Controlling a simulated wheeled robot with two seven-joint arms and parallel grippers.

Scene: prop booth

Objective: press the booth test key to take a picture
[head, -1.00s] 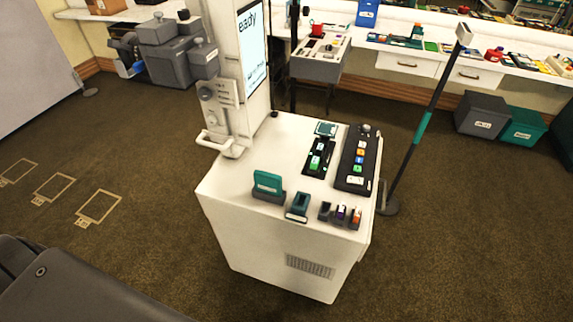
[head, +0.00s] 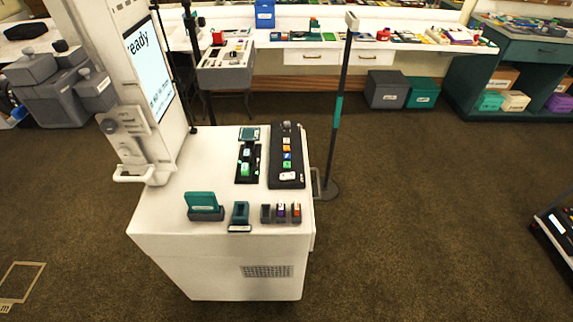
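The booth is a white cabinet (head: 210,270) with a tall white column on its left and a screen (head: 148,70) on which "ready" is readable. On the cabinet top are a black strip (head: 289,183) with a row of coloured keys and a narrower black panel (head: 247,177) with green keys and a small teal display (head: 249,133). Key labels are too small to read, so I cannot tell which key is the test key. Neither of my grippers is in view.
A teal card holder (head: 201,200), a teal slot piece (head: 240,213) and small dark holders (head: 281,213) stand along the cabinet's front edge. A pole (head: 337,120) on a round base stands right of it.

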